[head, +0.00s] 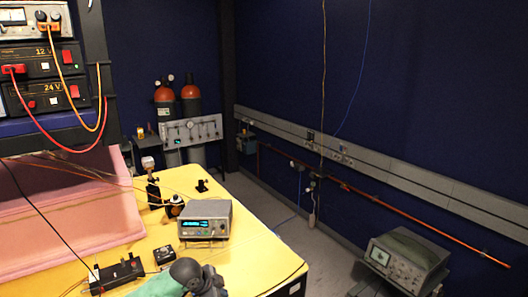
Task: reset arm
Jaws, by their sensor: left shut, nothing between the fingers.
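My left gripper (208,284) is at the bottom of the head view, over the front part of the yellow table (250,252). It is dark grey and small in the picture, with a pale green part of my arm beside it on the left. Its fingers are shut with nothing between them. The fingertips are partly cut off by the lower picture edge. My right gripper is out of view.
A grey instrument with a lit display (206,220) stands on the table beyond my gripper. A small black box (165,254) and a black device (117,273) lie to the left. Pink foam (75,215) borders the table's left. Open floor (305,235) lies right.

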